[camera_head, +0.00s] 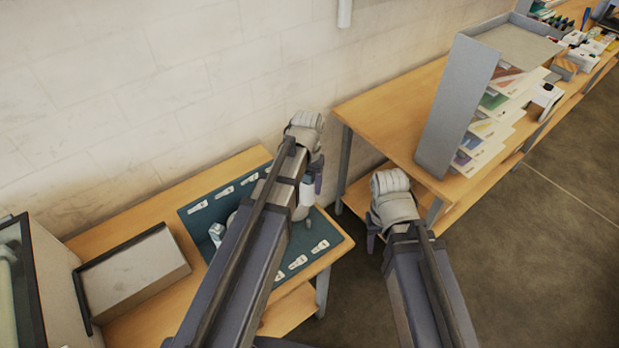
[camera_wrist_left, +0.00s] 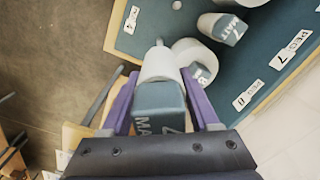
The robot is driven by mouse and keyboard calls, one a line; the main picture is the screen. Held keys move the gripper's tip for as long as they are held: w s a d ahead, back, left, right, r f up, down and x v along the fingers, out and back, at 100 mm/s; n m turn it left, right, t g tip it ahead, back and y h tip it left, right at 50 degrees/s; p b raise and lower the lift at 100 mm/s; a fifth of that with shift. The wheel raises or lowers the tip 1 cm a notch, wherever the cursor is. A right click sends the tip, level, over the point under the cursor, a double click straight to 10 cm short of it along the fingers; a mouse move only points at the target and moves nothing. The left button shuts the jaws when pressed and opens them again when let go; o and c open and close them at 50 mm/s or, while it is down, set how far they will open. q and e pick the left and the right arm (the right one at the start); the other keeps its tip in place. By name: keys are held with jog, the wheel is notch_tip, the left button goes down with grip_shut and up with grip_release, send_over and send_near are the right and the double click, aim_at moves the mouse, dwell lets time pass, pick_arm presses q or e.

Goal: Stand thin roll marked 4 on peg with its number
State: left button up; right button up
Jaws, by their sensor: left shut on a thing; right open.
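My left gripper (camera_wrist_left: 163,103) is shut on a thin roll (camera_wrist_left: 158,70), white with a grey-blue band lettered partly "MA"; its number is only partly readable. In the head view the left gripper (camera_head: 314,180) is over the right part of the teal peg board (camera_head: 190,222), and the white roll (camera_head: 306,192) shows below it. In the left wrist view the roll is seen against the board's edge; I cannot tell its height. A number card (camera_wrist_left: 129,19), perhaps 4, lies near the board corner. My right gripper (camera_head: 372,238) is open, off the table's right side.
A roll marked 8 (camera_wrist_left: 203,74) and another roll lettered MAT (camera_wrist_left: 236,32) stand on the board close to the held roll. Card PEG 7 (camera_wrist_left: 291,49) is nearby.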

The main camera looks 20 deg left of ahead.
pick_arm(q)
jog(key=shift+s+f, duration=0.1)
jog(key=shift+f+b, duration=0.2)
jog(key=shift+b, duration=0.1)
jog(key=shift+f+b, duration=0.6)
jog(key=shift+f, duration=0.05)
notch_tip(320, 180, down, 2)
jog(key=b, duration=1.1)
send_over(308, 220)
notch_tip(308, 220, down, 9)
jog(key=shift+r, duration=0.2)
jog(key=shift+f, duration=0.2)
jog(key=shift+f+b, duration=1.3)
jog(key=shift+b, duration=0.05)
